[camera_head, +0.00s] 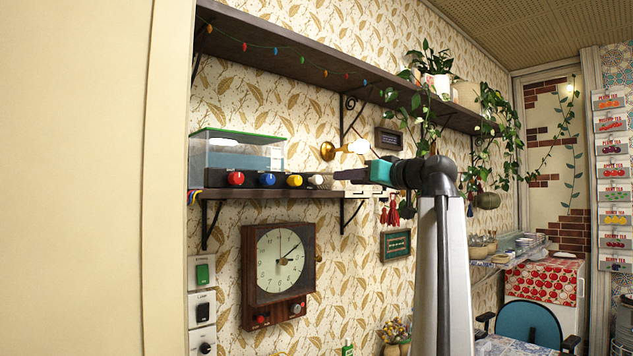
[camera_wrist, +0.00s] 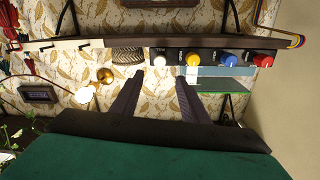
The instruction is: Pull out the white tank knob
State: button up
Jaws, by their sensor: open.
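The white tank knob (camera_head: 316,181) is the rightmost in a row of knobs on a dark strip under the clear tank (camera_head: 240,155), on the wall shelf. In the wrist view, which is upside down, the white knob (camera_wrist: 160,60) appears just beyond and between my two fingertips. My gripper (camera_head: 338,178) points left along the shelf, to the right of the white knob in the head view. In the wrist view my gripper (camera_wrist: 159,80) has its dark fingers apart with nothing between them. I see no contact with the knob.
Yellow (camera_head: 295,181), blue (camera_head: 267,180) and red (camera_head: 236,178) knobs sit beside the white one. A brass wall lamp (camera_head: 328,151) is close above my gripper. A wooden clock (camera_head: 279,270) hangs below the shelf (camera_head: 260,192). A higher shelf (camera_head: 300,60) runs overhead.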

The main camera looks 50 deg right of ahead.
aim_at(319, 180)
jog(key=w+p, duration=0.1)
jog(key=w, duration=0.3)
jog(key=w+d+p, duration=0.1)
jog(key=w, duration=0.4)
jog(key=w+p, duration=0.1)
jog(key=w, duration=0.3)
jog(key=shift+w+d+p, duration=0.25)
jog(key=shift+w+p, duration=0.1)
jog(key=shift+s, duration=0.1)
grip_shut()
